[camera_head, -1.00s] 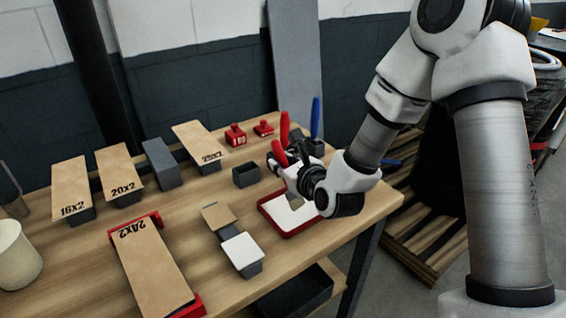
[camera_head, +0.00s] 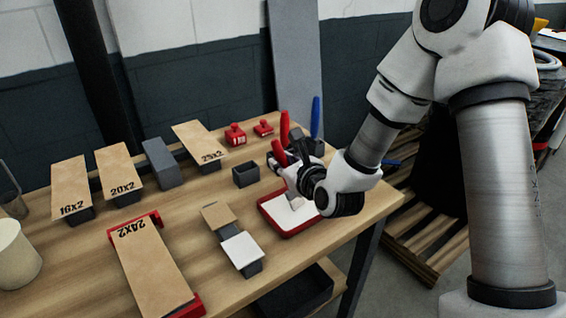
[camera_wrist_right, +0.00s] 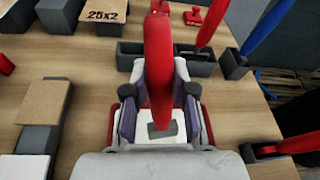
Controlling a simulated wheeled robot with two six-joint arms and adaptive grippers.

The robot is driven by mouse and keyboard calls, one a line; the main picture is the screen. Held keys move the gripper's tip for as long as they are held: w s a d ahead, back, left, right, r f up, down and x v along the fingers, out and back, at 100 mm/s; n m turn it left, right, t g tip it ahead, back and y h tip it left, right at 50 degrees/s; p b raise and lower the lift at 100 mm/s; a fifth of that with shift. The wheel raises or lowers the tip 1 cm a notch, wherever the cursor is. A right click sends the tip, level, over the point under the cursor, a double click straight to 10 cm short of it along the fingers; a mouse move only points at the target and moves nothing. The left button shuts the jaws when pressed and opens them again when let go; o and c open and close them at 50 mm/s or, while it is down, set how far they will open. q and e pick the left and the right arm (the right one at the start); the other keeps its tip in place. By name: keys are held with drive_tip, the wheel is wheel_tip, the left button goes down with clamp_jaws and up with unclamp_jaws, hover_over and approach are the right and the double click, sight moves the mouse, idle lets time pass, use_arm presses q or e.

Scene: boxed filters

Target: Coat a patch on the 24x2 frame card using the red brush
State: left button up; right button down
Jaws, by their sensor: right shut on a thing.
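My right gripper (camera_head: 290,172) is shut on the red brush (camera_head: 279,153). In the right wrist view the brush (camera_wrist_right: 158,75) stands upright between the fingers (camera_wrist_right: 158,108), with its grey lower end over the white content of the red tray (camera_head: 264,208). I cannot tell whether the bristles touch that content. The 24x2 frame card (camera_head: 152,268) is tan and lies in a red holder (camera_head: 196,308) at the front left of the table, well left of the gripper. My left gripper is out of view.
Cards 16x2 (camera_head: 70,184), 20x2 (camera_head: 119,170) and 25x2 (camera_head: 197,138) rest on grey blocks behind. Another red-handled tool (camera_wrist_right: 213,20) and a blue one (camera_head: 316,115) stand near the gripper. A small tan-topped block (camera_head: 217,214) and a white-topped block (camera_head: 243,249) lie between tray and card.

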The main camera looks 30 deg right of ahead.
idle(0.4)
drive_tip(key=shift+r+p, duration=0.65)
drive_tip(key=shift+r, duration=0.1)
drive_tip(key=shift+r+p, duration=1.85)
drive_tip(key=shift+r, duration=0.95)
drive_tip(key=shift+f, duration=0.1)
